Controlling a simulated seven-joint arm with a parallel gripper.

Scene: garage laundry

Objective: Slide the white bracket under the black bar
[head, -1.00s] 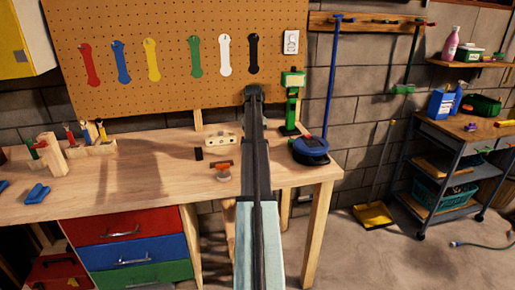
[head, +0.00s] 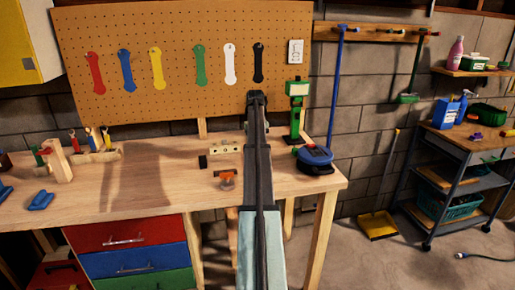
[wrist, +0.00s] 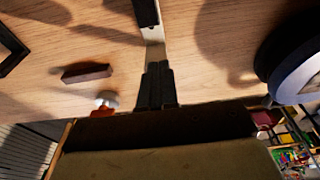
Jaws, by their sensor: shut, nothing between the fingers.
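In the wrist view, the white bracket (wrist: 155,52) is a pale narrow strip on the wooden bench, running up from my fingertips. The black bar (wrist: 145,12) shows at the top edge, over the strip's far part; whether the strip passes beneath it or only lies against it I cannot tell. My gripper (wrist: 156,78) is shut and empty, its dark fingertips at the near end of the strip; contact is unclear. In the head view my arm hides the bracket, the bar and my fingertips.
A blue round tool (head: 315,158) stands on the bench right of my arm. An orange-based knob (head: 227,179), a pale block with holes (head: 226,147) and a small black piece (head: 203,161) lie left. The pegboard (head: 180,30) rises behind. The bench's left-centre is clear.

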